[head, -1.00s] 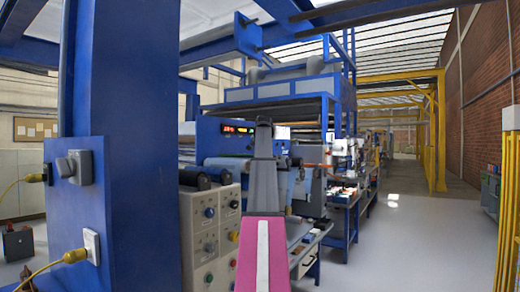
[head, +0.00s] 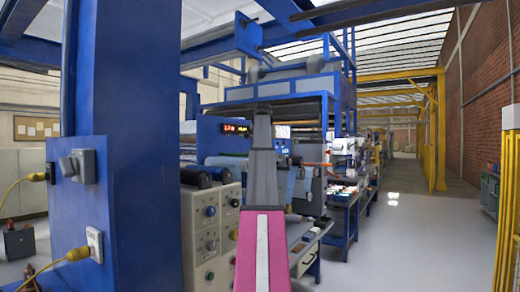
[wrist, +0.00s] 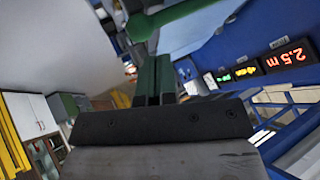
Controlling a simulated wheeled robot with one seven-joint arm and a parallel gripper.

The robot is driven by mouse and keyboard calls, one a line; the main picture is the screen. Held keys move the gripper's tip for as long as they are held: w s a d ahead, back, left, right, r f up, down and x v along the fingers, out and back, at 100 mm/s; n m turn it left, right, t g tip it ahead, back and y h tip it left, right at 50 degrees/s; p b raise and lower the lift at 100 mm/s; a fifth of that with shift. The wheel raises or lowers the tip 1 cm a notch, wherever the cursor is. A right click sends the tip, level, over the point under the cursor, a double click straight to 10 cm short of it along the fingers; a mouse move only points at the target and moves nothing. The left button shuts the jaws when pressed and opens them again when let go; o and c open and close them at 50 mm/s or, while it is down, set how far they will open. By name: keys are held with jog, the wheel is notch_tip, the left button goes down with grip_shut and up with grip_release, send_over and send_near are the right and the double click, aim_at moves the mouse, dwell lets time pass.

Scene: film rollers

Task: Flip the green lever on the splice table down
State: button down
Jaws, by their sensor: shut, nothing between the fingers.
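In the wrist view, a green lever (wrist: 172,14) with a round knob (wrist: 139,29) at its end crosses the top of the picture. My gripper (wrist: 155,62) shows there as two dark green fingers side by side, shut and empty. The knob lies just beyond the fingertips, slightly to the left; a small gap shows between them, and I cannot tell the depth. In the head view, my raised arm covers the middle of the machine. The lever and fingers cannot be made out there.
A blue panel with a lit red display (wrist: 287,57) is at the right in the wrist view. In the head view, a thick blue column (head: 125,150) stands close at left. A grey control box (head: 211,230) is beside my arm. The floor (head: 410,240) at right is clear.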

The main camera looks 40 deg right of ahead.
jog(key=v, duration=0.7)
jog(key=shift+r, duration=0.25)
jog(key=shift+s+d, duration=0.1)
